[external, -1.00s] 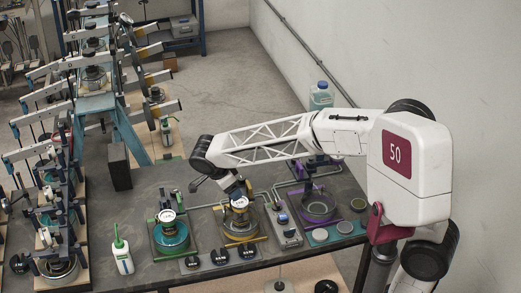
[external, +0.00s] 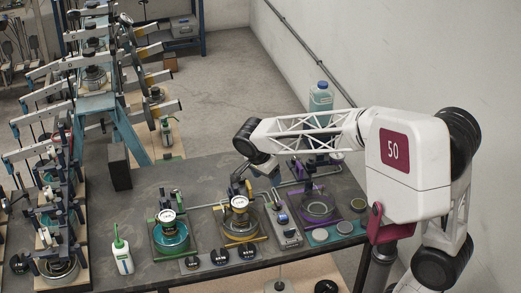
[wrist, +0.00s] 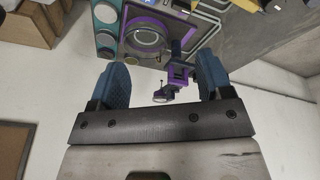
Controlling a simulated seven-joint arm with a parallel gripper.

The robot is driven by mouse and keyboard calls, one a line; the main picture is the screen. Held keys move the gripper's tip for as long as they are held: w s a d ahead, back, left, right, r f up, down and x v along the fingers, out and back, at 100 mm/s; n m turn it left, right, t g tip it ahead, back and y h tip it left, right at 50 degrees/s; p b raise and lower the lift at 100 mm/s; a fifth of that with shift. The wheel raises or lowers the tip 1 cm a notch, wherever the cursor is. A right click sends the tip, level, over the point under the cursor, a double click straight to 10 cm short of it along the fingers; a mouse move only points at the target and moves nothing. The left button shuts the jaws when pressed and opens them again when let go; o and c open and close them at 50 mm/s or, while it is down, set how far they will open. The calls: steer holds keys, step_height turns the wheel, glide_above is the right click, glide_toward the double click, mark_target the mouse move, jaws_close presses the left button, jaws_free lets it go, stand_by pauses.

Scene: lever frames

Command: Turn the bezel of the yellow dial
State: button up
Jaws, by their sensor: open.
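The yellow dial (external: 239,203) is a round white-faced gauge with a yellow rim, held over a dish on a yellow-edged stand (external: 243,238). In the external view my gripper (external: 266,170) is small and dark, above and to the right of the dial and apart from it. In the wrist view my gripper (wrist: 165,80) is open, with two blue fingertips and nothing between them. That view faces the purple-framed stand (wrist: 147,38). The yellow dial cannot be made out there.
A similar dial on a green stand (external: 166,216) is to the left. The purple stand (external: 318,208) and a grey box (external: 285,228) are to the right. A white bottle (external: 122,256) stands at front left. Several dark knobs line the front edge.

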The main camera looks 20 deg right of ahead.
steer(key=s+d+n+y, duration=0.1)
steer(key=s+d+n, duration=0.2)
steer(key=d, duration=0.6)
steer(key=s+d+r+n+y, duration=0.1)
steer(key=s+d+n, duration=0.2)
steer(key=s+d, duration=0.3)
steer(key=shift+d, duration=1.85)
steer(key=shift+s, duration=0.1)
steer(key=shift+o, duration=1.4)
steer(key=shift+w+a, duration=0.25)
steer(key=shift+a, duration=0.1)
steer(key=w+a+f+n, duration=0.1)
steer(key=w+a, duration=0.2)
steer(key=a, duration=0.6)
steer(key=w+a+f+n, duration=0.1)
steer(key=w+a, duration=0.3)
steer(key=a, duration=0.4)
steer(key=w+a+f+n+y, duration=0.1)
steer(key=w+a, duration=0.3)
steer(key=a, duration=0.5)
steer(key=shift+w+a+f+n+g, duration=0.1)
steer(key=shift+a+f+n+g, duration=0.05)
steer(key=shift+a+n+g, duration=0.2)
